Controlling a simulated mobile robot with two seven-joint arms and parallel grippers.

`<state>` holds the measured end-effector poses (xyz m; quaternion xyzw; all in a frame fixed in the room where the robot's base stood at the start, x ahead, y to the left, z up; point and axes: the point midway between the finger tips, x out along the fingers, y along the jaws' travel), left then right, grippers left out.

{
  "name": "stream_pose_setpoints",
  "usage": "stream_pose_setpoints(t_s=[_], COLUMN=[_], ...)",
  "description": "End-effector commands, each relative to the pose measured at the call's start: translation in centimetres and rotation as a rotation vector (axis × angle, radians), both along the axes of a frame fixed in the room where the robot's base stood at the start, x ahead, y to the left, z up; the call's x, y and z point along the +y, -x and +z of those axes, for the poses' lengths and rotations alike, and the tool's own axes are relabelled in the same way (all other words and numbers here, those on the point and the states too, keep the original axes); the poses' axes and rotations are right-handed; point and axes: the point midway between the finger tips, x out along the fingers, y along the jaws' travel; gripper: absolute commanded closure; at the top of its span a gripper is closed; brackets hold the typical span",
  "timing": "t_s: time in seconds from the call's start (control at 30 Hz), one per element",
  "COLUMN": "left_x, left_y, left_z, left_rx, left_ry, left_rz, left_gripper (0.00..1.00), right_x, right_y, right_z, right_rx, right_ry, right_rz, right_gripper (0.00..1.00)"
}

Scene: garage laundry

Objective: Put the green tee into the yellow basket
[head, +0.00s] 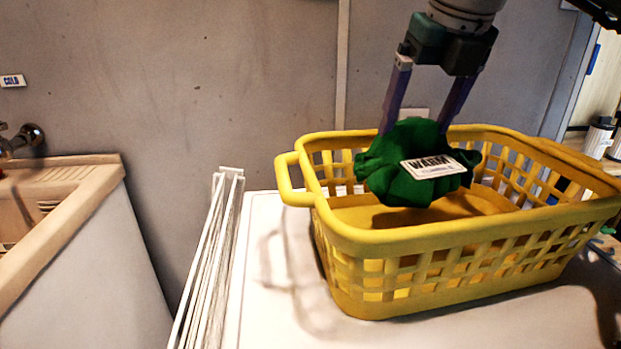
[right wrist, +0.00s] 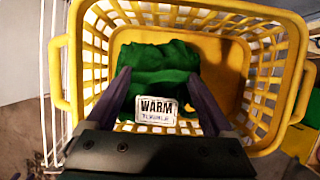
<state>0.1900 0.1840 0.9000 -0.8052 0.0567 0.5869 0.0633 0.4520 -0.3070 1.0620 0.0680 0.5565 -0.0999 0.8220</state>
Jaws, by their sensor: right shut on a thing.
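The green tee (head: 405,180) is a bunched dark green cloth with a white label reading "WARM". My right gripper (head: 415,132) is shut on it from above and holds it over the left part of the yellow basket's opening. The yellow basket (head: 440,285) stands on a white top and has slatted walls and a handle at its left end. In the right wrist view the green tee (right wrist: 160,72) is between the two fingers (right wrist: 155,95), with the basket rim (right wrist: 60,75) around it. The basket floor below the tee looks bare. My left gripper is not in view.
A beige sink (head: 60,190) with a tap (head: 22,138) stands at the left. A folded white rack (head: 208,265) leans between the sink and the white top (head: 275,300). A grey wall is close behind the basket. Containers (head: 598,138) stand at the far right.

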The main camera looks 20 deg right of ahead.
Motion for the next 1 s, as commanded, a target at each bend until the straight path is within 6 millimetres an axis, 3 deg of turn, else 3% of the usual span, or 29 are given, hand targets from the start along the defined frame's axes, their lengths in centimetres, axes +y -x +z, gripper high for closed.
stream_pose_setpoints(t_s=[0.03,0.2,0.37,0.6,0.97,1.0], left_x=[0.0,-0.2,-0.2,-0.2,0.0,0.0], left_y=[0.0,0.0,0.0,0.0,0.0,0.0], left_z=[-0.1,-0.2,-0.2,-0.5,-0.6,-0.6], left_rx=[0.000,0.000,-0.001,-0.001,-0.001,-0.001], left_ry=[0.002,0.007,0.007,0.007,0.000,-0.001], left_rz=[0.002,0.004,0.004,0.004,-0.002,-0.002], left_gripper=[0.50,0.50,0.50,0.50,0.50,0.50], right_x=[0.1,0.1,0.0,0.1,0.1,0.1], right_y=[0.1,0.1,0.0,0.0,0.0,0.0], right_z=[-1.7,-5.2,-6.5,-10.1,-10.8,-10.7], right_rx=[0.007,0.004,0.001,0.003,-0.001,0.000], right_ry=[-0.002,-0.001,0.000,-0.002,0.000,-0.001], right_rz=[0.001,0.002,0.002,0.003,0.004,0.004], right_gripper=[1.00,1.00,1.00,1.00,1.00,0.09])
